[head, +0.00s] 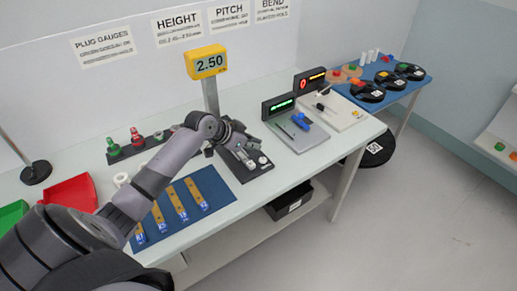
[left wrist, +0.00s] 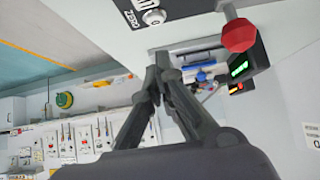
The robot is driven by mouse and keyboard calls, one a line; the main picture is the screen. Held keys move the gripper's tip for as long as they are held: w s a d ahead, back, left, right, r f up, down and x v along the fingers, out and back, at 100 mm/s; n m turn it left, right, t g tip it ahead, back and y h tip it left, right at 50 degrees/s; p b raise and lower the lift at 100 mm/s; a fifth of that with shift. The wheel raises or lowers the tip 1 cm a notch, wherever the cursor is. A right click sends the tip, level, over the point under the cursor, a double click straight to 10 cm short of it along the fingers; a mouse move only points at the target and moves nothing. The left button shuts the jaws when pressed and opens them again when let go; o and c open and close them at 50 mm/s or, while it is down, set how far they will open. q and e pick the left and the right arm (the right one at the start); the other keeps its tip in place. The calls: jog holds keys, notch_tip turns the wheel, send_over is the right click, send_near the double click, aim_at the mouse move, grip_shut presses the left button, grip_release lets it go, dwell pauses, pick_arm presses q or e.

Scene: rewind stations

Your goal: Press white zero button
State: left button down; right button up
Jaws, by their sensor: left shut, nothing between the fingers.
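The white zero button (head: 262,160) is a small round button on the dark base (head: 250,181) of the height gauge in the head view. In the left wrist view the white button (left wrist: 153,17) sits beside its ZERO label at the top edge. My left gripper (head: 240,140) is over the gauge base, close to the button. In the left wrist view its dark fingers (left wrist: 162,62) are shut and empty, and a gap shows between the fingertips and the button. My right gripper is in neither view.
The yellow 2.50 display (head: 207,62) stands on a post behind my gripper. A blue mat (head: 215,187) with brass strips lies left of the gauge, and a grey tray (head: 300,140) lies right. A red knob (left wrist: 238,35) shows near the fingers in the left wrist view.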

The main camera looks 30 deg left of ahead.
pick_arm(q)
jog(key=v, duration=0.6)
jog(key=shift+d+r+b, duration=0.15)
jog(key=shift+r+b, duration=0.1)
jog(key=shift+b, duration=0.15)
dwell(0.3)
